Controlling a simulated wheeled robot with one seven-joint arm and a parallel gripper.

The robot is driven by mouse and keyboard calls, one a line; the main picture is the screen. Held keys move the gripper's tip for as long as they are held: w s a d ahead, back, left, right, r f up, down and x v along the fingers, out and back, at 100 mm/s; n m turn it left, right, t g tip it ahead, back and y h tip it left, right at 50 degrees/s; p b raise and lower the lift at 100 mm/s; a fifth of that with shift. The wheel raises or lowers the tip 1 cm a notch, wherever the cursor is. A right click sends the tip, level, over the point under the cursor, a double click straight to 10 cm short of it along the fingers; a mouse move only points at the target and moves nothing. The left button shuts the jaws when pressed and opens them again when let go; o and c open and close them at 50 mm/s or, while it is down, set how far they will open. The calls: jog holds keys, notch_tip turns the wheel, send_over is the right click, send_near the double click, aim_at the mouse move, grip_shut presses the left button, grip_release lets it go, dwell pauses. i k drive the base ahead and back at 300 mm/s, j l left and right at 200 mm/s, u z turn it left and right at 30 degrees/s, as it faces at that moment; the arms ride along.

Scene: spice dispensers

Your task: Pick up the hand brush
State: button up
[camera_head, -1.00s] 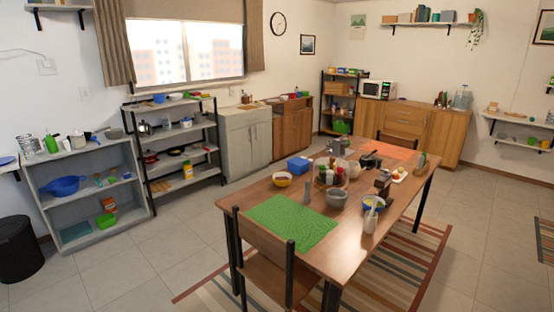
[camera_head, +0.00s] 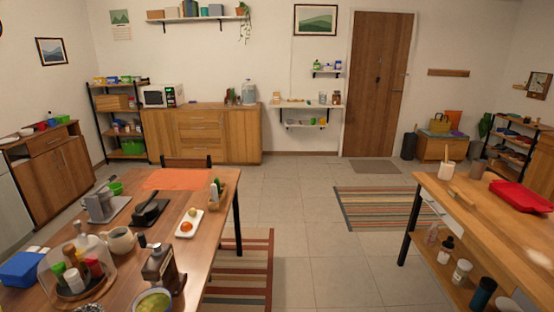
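I cannot make out a hand brush in the head view; many items on the tables and shelves are too small to tell. My gripper is not in view.
A dining table (camera_head: 212,202) with kitchen items stands at the left front. A wooden workbench (camera_head: 470,212) with a red tray (camera_head: 520,196) is at the right. Open floor (camera_head: 330,240) lies between them. Sideboard (camera_head: 228,135), wall shelf (camera_head: 308,105) and door (camera_head: 378,85) are at the back.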

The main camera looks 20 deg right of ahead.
aim_at(456, 193)
jog(key=i+l+z, duration=0.1)
jog(key=i+z, duration=0.3)
jog(key=i, duration=0.4)
jog(key=i+j+z, duration=0.15)
jog(key=i+z, duration=0.3)
jog(key=i, duration=0.35)
jog(key=i+l+z, duration=0.2)
jog(key=i+z, duration=0.25)
jog(key=i, duration=0.3)
jog(key=i+j+z, duration=0.1)
jog(key=i+z, duration=0.4)
jog(key=i, duration=0.25)
